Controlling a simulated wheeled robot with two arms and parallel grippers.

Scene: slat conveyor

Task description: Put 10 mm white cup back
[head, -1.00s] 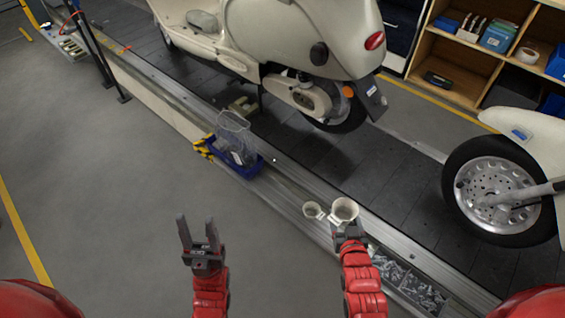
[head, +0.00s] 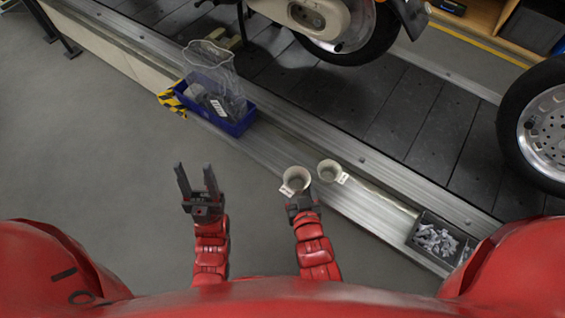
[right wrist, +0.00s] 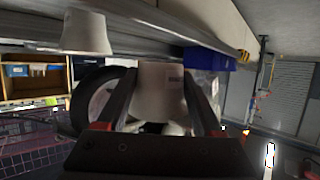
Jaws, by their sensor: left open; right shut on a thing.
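A white cup (head: 296,181) with a small label sits in my right gripper (head: 301,198), which is shut on it. In the right wrist view the held cup (right wrist: 160,92) is between the two fingers. A second white cup (head: 329,171), also labelled, stands on the conveyor's metal edge just right of the held cup; it also shows in the right wrist view (right wrist: 87,33) at the upper left. I cannot read either label, so I cannot tell which cup is the 10 mm one. My left gripper (head: 196,183) is open and empty above the floor.
A dark box of small metal parts (head: 436,240) is at the right. Scooter wheels (head: 547,128) are on the slat conveyor (head: 400,115) beyond. The floor at left is clear.

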